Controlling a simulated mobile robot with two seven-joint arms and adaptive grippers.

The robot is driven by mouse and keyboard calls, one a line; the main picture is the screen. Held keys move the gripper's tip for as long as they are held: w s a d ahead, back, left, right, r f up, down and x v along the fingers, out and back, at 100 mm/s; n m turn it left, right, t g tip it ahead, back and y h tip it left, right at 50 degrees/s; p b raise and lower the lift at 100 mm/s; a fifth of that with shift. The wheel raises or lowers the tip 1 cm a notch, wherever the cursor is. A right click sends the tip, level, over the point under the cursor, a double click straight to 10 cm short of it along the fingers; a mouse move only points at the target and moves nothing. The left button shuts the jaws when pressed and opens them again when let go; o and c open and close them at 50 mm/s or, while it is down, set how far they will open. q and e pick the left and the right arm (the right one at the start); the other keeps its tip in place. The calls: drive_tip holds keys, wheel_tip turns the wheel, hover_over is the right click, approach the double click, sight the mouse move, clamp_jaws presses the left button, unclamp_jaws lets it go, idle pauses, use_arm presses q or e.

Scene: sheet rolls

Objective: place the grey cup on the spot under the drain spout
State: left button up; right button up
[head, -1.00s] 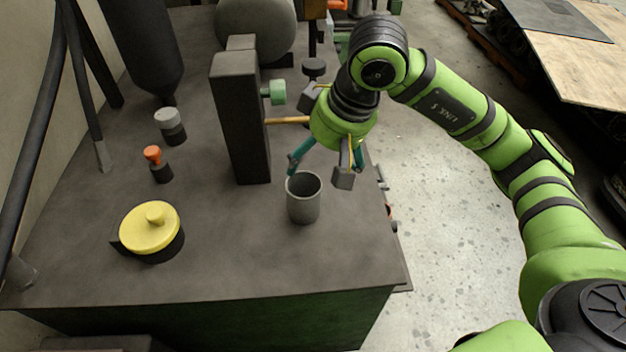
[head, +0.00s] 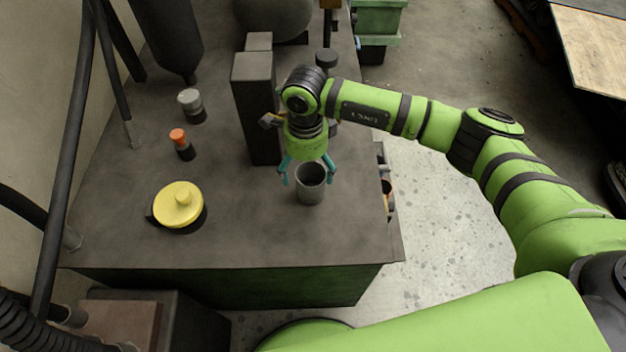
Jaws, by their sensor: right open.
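The grey cup (head: 311,188) stands upright on the dark bench top (head: 240,230), right of the grey block. My right gripper (head: 308,170) points down at the cup with its teal fingers spread. One finger is on the left of the cup's rim and one on the right; I cannot tell whether they touch it. The brass pipe on the block's right side, which may be the drain spout, is hidden behind my right arm. I cannot make out a marked spot under it. My left gripper is out of view.
The tall grey block (head: 257,110) stands close behind and left of the gripper. A yellow lidded knob (head: 179,204), an orange-capped post (head: 180,140) and a grey-capped post (head: 191,104) stand to the left. The bench front is clear.

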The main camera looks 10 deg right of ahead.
sight(307, 182)
wheel_tip(307, 182, down, 5)
drive_tip(key=shift+r+p, duration=0.1)
drive_tip(key=shift+p, duration=0.55)
drive_tip(key=shift+f, duration=0.45)
drive_tip(key=c, duration=1.5)
drive_tip(key=shift+o, duration=0.2)
drive_tip(key=shift+r, duration=0.1)
